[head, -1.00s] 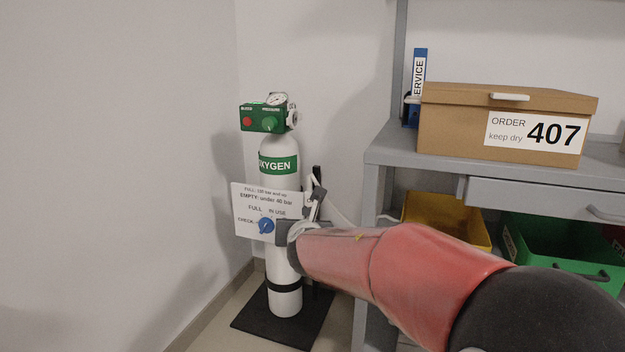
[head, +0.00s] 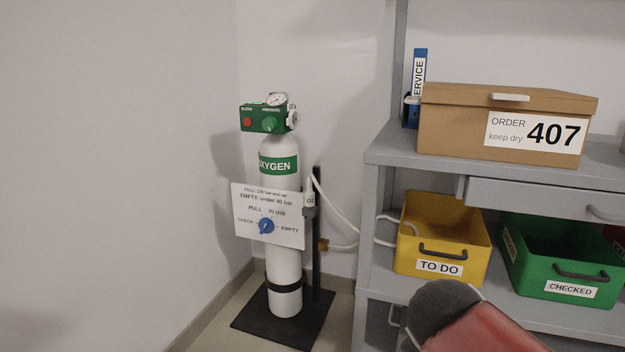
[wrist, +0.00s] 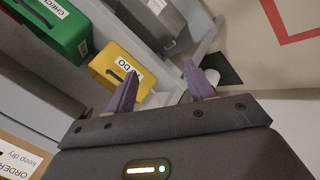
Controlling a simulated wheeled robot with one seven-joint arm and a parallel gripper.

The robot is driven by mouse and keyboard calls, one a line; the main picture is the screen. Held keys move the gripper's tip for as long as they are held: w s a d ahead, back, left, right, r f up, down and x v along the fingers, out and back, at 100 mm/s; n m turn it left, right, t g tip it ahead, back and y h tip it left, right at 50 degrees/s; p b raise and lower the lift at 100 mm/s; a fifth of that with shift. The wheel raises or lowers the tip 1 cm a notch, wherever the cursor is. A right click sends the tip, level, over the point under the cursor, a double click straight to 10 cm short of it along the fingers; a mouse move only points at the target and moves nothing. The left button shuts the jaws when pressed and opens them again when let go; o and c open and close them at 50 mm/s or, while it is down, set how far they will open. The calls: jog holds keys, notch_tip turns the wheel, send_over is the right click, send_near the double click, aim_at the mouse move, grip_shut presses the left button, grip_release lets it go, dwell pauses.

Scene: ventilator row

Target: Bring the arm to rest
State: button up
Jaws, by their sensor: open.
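In the wrist view my gripper (wrist: 160,90) is open, its two purple fingers apart with nothing between them. In the head view only my red and black arm shows at the lower right; the gripper itself is out of that view. The white oxygen cylinder (head: 282,255) stands upright on a black base in the corner, apart from my arm. Its sign (head: 268,215) carries a blue knob (head: 266,226) pointing down and left, between the CHECK and EMPTY marks but its exact setting is hard to tell.
A grey shelf unit (head: 385,150) stands at the right with a cardboard box (head: 460,130) on top. Below are a yellow TO DO bin (head: 470,235) and a green CHECKED bin (head: 545,235). A pale hose (head: 340,215) hangs between cylinder and shelf.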

jog(key=s+a+f+m+g+y, duration=0.2)
jog(key=s+a+f+m+y, duration=0.2)
jog(key=s+m, duration=0.4)
notch_tip(320, 180, up, 12)
jog(key=s+n+p, duration=0.1)
jog(key=p, duration=1.2)
jog(key=shift+r, duration=0.2)
jog(key=shift+s, duration=0.1)
